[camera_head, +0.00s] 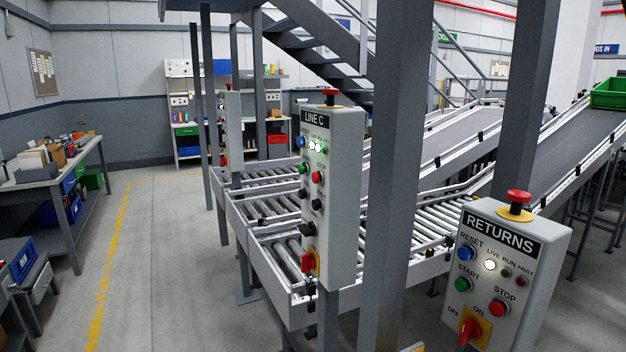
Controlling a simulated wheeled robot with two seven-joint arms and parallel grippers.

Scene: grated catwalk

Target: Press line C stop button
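The LINE C control box (345,190) is a pale grey upright panel on a post, left of a thick grey column. Its red stop button (317,177) sits on the upper half of the face, right of a green button (303,168). Above them are a blue button (301,142) and lit indicator lamps (315,147). Black knobs (308,229) sit lower, with a red rotary switch (309,262) near the bottom. A red mushroom button (329,93) is on top. Neither of my grippers is in view.
A RETURNS box (536,262) at right front has its own red STOP button (498,307). The grey column (395,170) stands between the boxes. Roller conveyors (275,208) run behind. A workbench (50,178) is at left; the floor (165,240) between is clear.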

